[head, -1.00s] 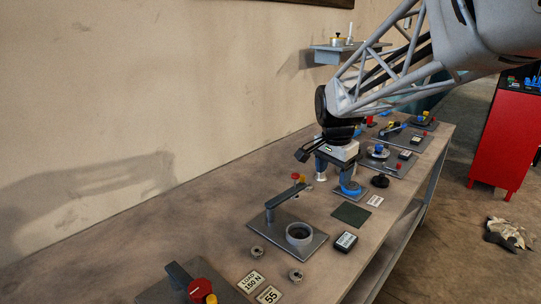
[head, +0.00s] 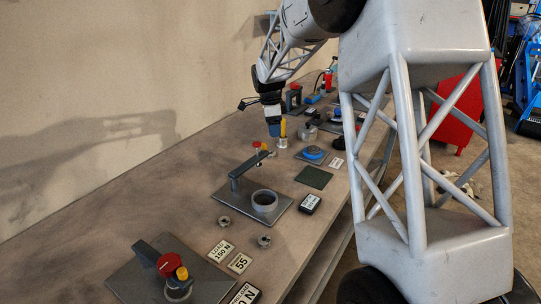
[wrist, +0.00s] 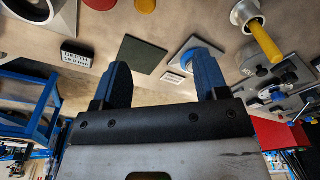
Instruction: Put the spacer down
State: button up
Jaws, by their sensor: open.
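My gripper (head: 273,127) is at mid-bench in the head view, pointing down. In the wrist view (wrist: 163,62) its two blue fingers are apart with nothing between them. I cannot tell for sure which piece is the spacer. A silver flanged piece (head: 282,143) stands upright on the bench by the fingers, with a yellow rod (head: 283,128) rising from it. In the wrist view the silver piece (wrist: 244,13) and the yellow rod (wrist: 265,43) are outside the right finger. A blue disc (head: 313,152) on a plate lies to the right, partly hidden by that finger in the wrist view.
A dark green mat (head: 314,178) lies flat and empty. Nearer are a plate with a grey ring (head: 264,201), a dark block (head: 310,203), two small round metal pieces (head: 224,222) and a red-knobbed fixture (head: 170,265). A grey cylinder (head: 307,133) stands behind the disc.

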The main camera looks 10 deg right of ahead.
aim_at(271, 155)
jog(key=w+f+m, duration=0.1)
jog(key=w+f, duration=0.1)
jog(key=w+f+m, duration=0.1)
jog(key=w+f, duration=0.2)
jog(key=w+f+m, duration=0.1)
jog(key=w+f, duration=0.1)
jog(key=w, duration=0.1)
jog(key=shift+w+a+f+m+g, duration=0.15)
jog(key=shift+f+m+g, duration=0.15)
jog(key=shift+f, duration=0.05)
jog(key=shift+f, duration=0.1)
jog(key=shift+f, duration=1.15)
jog(key=shift+d+f, duration=0.15)
jog(key=shift+d, duration=0.05)
jog(key=shift+d+f, duration=0.15)
jog(key=shift+f, duration=1.1)
jog(key=shift+d+f, duration=0.1)
jog(key=shift+f, duration=1.1)
jog(key=shift+c, duration=0.4)
jog(key=c, duration=1)
jog(key=shift+r, duration=0.15)
jog(key=shift+c, duration=0.2)
